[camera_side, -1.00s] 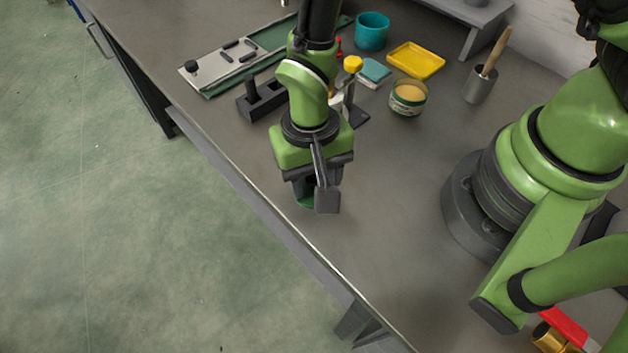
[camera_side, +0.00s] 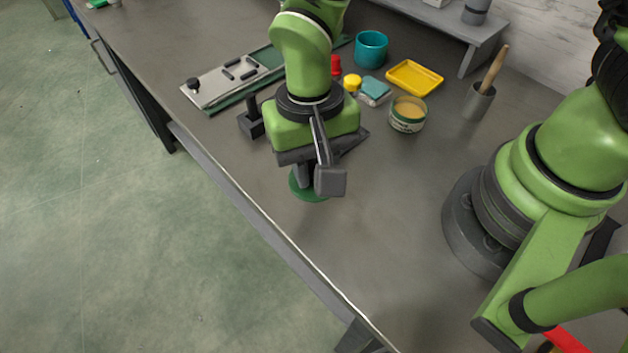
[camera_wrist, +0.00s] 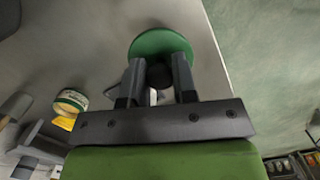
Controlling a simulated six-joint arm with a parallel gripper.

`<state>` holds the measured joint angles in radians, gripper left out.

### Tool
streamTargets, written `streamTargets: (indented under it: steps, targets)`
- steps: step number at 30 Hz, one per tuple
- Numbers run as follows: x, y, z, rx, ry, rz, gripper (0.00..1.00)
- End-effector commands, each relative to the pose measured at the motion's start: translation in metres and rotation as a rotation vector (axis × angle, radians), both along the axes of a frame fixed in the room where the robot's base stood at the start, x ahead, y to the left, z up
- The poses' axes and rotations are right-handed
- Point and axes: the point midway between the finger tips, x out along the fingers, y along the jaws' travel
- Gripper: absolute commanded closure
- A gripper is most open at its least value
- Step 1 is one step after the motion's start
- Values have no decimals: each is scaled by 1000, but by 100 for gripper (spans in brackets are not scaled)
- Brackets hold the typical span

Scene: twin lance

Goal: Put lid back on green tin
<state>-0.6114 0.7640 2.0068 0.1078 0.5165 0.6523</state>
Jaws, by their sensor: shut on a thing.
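The round green lid (camera_side: 303,187) is under my gripper (camera_side: 318,182), near the front edge of the bench. In the wrist view the lid (camera_wrist: 160,42) lies beyond the fingertips, and my gripper (camera_wrist: 158,76) is shut on its dark knob (camera_wrist: 159,75). In the side view my gripper hides part of the lid. The open green tin (camera_side: 407,115) stands upright to the right and behind my gripper, with yellowish contents showing. It also shows at the left of the wrist view (camera_wrist: 70,102). The lid and the tin are well apart.
A grey board (camera_side: 228,76) lies at the back left. Bench between lid and tin looks clear.

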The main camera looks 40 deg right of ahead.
Motion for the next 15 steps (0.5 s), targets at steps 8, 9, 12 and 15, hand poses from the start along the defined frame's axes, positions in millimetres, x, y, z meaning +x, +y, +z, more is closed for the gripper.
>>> streamTargets:
  steps: [8,9,12,15]
  targets:
    - [1,1,41,3,-3,0,97]
    - [1,0,48,3,-4,0,97]
    - [1,0,68,4,-7,-1,97]
    - [1,0,85,3,-5,-1,97]
